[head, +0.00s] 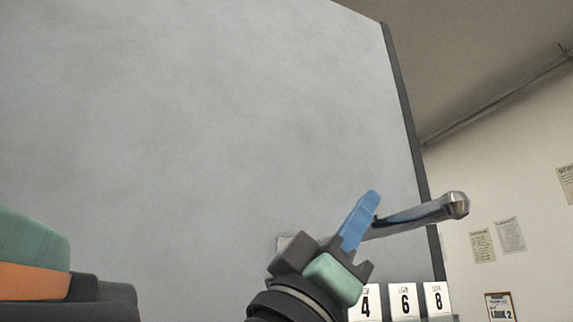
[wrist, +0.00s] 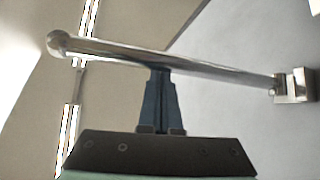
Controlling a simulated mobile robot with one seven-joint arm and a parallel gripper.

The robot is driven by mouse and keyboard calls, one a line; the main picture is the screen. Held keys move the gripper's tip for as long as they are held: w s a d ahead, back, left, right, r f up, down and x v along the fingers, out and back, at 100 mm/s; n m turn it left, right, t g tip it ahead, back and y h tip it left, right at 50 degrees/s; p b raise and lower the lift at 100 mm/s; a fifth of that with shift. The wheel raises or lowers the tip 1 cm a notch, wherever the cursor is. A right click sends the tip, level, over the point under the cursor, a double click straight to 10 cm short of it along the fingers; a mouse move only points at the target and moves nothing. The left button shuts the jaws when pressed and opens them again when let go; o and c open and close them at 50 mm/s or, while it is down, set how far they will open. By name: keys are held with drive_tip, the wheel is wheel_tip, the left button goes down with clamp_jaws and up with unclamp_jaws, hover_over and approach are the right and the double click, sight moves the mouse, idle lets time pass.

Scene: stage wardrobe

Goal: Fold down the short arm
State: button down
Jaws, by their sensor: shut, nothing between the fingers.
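The short arm (head: 415,216) is a shiny metal rod with a rounded knob at its free end. In the head view it sticks out to the right, its knob slightly raised. In the wrist view the rod (wrist: 210,68) runs across the picture to a metal wall bracket (wrist: 296,86) at right. My gripper (head: 369,202) has blue fingers, shut with nothing between them. In the wrist view its fingertips (wrist: 160,72) meet the rod's lower edge, about midway along; I cannot tell whether they touch. In the head view my gripper hides the rod's inner part.
A large grey panel (head: 200,120) with a dark edge fills the left and middle. White number cards (head: 403,300) stand low at right, below the rod. Papers (head: 509,235) hang on the far wall. The space right of the knob looks clear.

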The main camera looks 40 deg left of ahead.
drive_tip(key=shift+f, duration=0.5)
drive_tip(key=shift+f, duration=0.1)
drive_tip(key=b+v, duration=0.3)
drive_tip(key=v, duration=1)
idle(0.4)
drive_tip(key=w+d+f+m+y, duration=0.1)
drive_tip(key=w+d+f+y, duration=0.15)
drive_tip(key=d, duration=0.75)
drive_tip(key=w+d+f+m+y, duration=0.1)
drive_tip(key=d+f+m, duration=0.15)
drive_tip(key=d, duration=0.85)
wheel_tip(320, 180, up, 21)
drive_tip(key=p, duration=2.1)
drive_tip(key=shift+w+a+n, duration=0.2)
drive_tip(key=shift+a+n, duration=0.25)
